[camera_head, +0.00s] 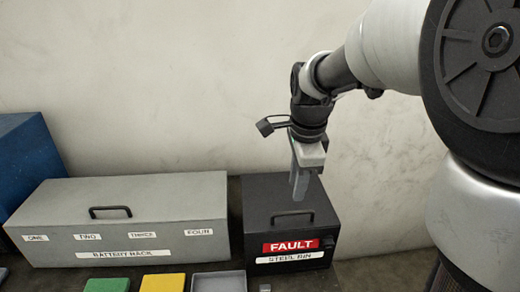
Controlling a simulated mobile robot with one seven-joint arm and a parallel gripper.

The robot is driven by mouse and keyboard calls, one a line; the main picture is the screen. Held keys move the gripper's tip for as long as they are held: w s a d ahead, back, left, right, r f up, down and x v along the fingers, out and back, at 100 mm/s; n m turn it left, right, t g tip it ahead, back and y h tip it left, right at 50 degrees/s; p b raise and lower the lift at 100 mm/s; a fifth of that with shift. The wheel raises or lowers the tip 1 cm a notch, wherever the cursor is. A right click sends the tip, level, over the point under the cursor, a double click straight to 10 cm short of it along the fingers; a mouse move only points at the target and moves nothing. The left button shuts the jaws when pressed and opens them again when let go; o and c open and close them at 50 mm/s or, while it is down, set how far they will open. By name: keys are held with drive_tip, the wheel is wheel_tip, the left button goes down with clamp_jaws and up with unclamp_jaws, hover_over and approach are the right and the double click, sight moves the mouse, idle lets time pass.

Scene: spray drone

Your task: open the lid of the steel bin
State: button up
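The steel bin (257,234) is a dark box with a red FAULT label (292,246) and a white STEEL BIN label on its front. Its lid (263,193) is closed, with a dark handle (293,215) on top towards the front. My gripper (299,196) points down over the lid, with its fingertips just above and behind the handle in the picture. Its grey fingers overlap in this view, so the gap between them is hidden. I cannot tell how high the fingertips are above the lid.
A long grey battery rack (150,222) with a black handle stands left of the bin. A blue box (28,155) is at the far left. Green (107,285), yellow (163,283) and grey (218,281) trays or blocks lie in front. A pale wall is behind.

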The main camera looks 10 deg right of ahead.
drive_tip(key=f, duration=0.3)
drive_tip(key=w+f, duration=0.1)
drive_tip(key=f, duration=0.2)
drive_tip(key=w+f, duration=0.1)
drive_tip(key=f, duration=0.2)
drive_tip(key=shift+f+b, duration=0.15)
drive_tip(key=shift+b, duration=0.15)
clamp_jaws()
